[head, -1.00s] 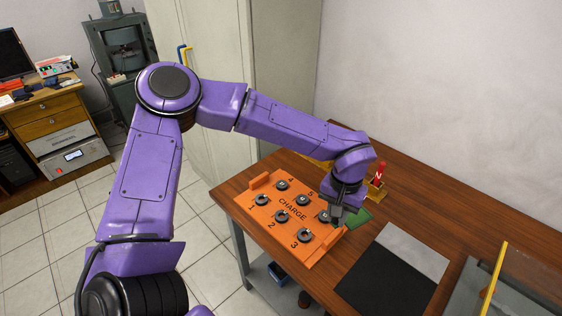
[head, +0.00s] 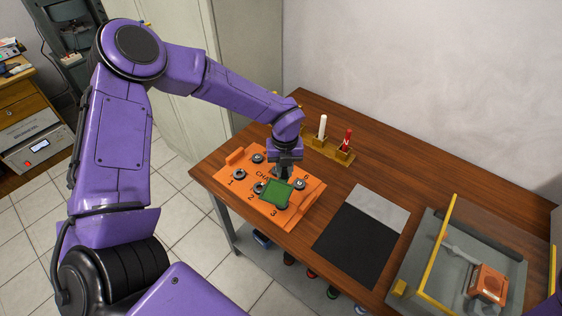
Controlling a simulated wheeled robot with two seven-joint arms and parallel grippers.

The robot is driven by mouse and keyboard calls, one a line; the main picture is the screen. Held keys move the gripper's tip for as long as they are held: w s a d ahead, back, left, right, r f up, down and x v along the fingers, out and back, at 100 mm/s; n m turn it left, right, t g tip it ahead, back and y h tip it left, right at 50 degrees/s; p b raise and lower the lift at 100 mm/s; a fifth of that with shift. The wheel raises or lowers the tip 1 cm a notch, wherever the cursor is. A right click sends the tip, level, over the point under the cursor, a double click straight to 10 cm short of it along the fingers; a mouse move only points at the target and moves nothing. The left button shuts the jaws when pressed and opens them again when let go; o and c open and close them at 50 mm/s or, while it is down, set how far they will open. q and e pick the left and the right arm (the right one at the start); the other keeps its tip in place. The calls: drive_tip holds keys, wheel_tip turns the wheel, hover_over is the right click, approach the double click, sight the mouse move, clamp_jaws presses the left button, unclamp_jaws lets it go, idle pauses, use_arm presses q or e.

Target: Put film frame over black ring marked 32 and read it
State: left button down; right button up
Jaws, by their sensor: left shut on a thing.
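The green film frame (head: 279,192) is in my left gripper (head: 284,174), over the right half of the orange board (head: 235,193) marked CHARGE. The black rings sit on the board by numbers: one by 1 (head: 239,174), one by 4 (head: 257,158), one by 2 (head: 259,188) beside the frame's left edge, and one by 6 (head: 300,183) at its right. The ring by 3 (head: 281,206) is partly covered by the frame. The spot by 5 is hidden behind my gripper. I cannot read a 32 on any ring. My right gripper is out of view.
A wooden holder (head: 333,151) with a white pen (head: 322,127) and a red piece marked N (head: 346,140) stands behind the board. A black and grey mat (head: 355,245) lies at right. A yellow-edged tray (head: 405,277) holds an orange device (head: 487,285).

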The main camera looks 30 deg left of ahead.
use_arm(q)
drive_tip(key=n, duration=0.2)
drive_tip(key=a+n, duration=0.1)
drive_tip(key=n, duration=0.1)
drive_tip(key=shift+a+n, duration=0.15)
drive_tip(key=shift+n, duration=0.25)
drive_tip(key=shift+w+f, duration=0.1)
wheel_tip(320, 180, down, 5)
drive_tip(key=b, duration=0.4)
drive_tip(key=shift+f+b, duration=0.1)
drive_tip(key=shift+b, duration=0.2)
idle(1.8)
wheel_tip(320, 180, up, 6)
drive_tip(key=p, duration=0.4)
